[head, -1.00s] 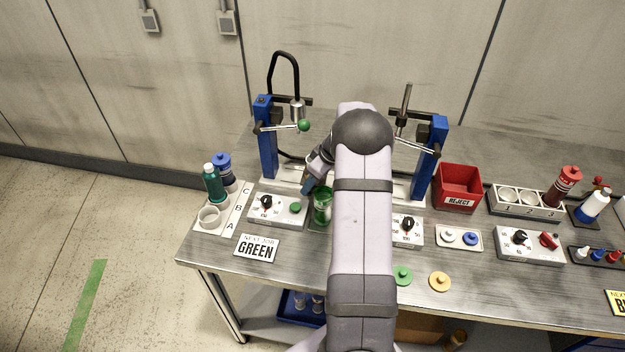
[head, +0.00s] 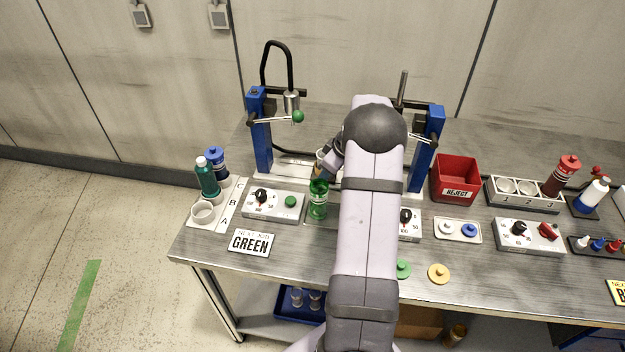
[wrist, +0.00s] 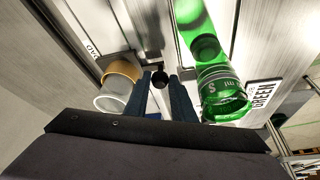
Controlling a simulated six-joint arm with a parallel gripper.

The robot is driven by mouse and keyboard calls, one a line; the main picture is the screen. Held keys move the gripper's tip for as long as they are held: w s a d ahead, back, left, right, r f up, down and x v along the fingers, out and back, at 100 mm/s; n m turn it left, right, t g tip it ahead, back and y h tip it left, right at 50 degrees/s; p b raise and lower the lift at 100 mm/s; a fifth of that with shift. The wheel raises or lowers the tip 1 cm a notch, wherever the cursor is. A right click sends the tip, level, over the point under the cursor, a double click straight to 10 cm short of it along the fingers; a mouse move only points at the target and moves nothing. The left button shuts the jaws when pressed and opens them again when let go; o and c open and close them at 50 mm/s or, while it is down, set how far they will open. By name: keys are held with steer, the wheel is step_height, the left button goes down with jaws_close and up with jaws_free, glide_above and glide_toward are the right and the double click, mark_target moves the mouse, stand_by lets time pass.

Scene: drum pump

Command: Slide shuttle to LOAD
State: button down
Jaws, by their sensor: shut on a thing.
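In the wrist view my gripper (wrist: 160,86) points at a small black knob (wrist: 160,77), which sits between its dark fingers. I take the knob for the shuttle's handle; the fingers are shut on it. A clear cup (wrist: 112,103) with a tan collar (wrist: 122,70) stands just left of the fingers. A label ending in "OAD" (wrist: 92,32) lies at the upper left. In the head view my gripper (head: 321,173) is at the pale track (head: 285,172) between the two blue posts. My arm hides much of the track and the shuttle.
A green glass (head: 318,202) stands close in front of my gripper; it also shows right of the fingers in the wrist view (wrist: 222,88). A dial box (head: 273,204) is left of it. Blue posts (head: 259,130) (head: 426,150) flank the track. A red reject bin (head: 455,180) stands right.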

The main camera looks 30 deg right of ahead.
steer(key=shift+w, duration=0.1)
steer(key=c, duration=1.5)
jaws_free()
steer(key=shift+b+v, duration=1.2)
steer(key=shift+v, duration=2.5)
